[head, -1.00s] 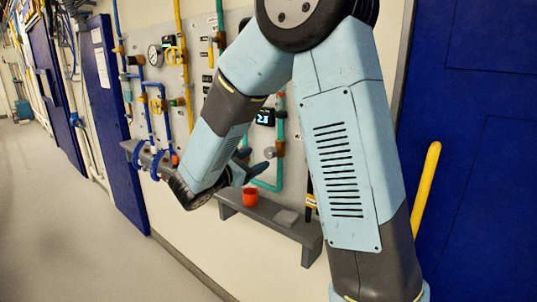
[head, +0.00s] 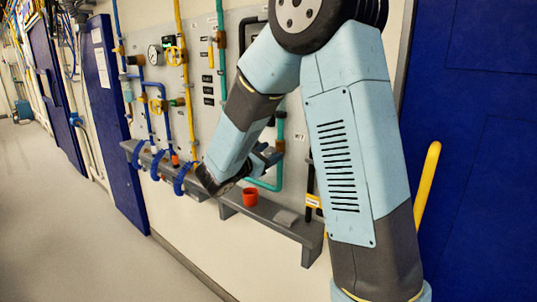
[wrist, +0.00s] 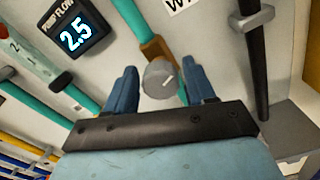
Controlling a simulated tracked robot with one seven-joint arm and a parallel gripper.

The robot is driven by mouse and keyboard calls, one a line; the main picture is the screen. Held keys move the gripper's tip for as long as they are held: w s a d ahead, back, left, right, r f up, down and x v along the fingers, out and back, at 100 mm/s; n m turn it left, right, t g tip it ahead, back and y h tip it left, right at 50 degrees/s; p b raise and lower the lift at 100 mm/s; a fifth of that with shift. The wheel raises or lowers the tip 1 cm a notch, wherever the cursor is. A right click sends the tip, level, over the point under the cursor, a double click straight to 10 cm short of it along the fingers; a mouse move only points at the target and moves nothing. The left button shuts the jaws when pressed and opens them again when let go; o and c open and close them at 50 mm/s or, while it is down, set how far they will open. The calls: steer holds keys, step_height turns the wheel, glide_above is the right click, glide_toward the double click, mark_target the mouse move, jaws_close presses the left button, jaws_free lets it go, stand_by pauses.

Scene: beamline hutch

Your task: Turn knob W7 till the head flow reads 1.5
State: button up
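In the wrist view a round grey knob (wrist: 159,79) with a pale pointer line sits in front of a teal pipe with a brown fitting. A label (wrist: 182,4) above it is cut by the frame edge and seems to start with W. My gripper (wrist: 161,88) is open, its two blue fingers on either side of the knob, with gaps on both sides. A dark display (wrist: 75,33) at upper left reads 2.5; its heading seems to be "PUMP FLOW". In the head view my gripper (head: 265,155) is at the panel and the knob is hidden.
Blue and yellow pipes with a gauge (head: 155,54) run at left. A blue door (head: 475,120) stands at right. The floor at left is clear.

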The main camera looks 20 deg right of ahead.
steer(key=c, duration=0.8)
steer(key=shift+n, duration=0.4)
steer(key=o, duration=1)
steer(key=v, duration=1.4)
steer(key=shift+w, duration=0.1)
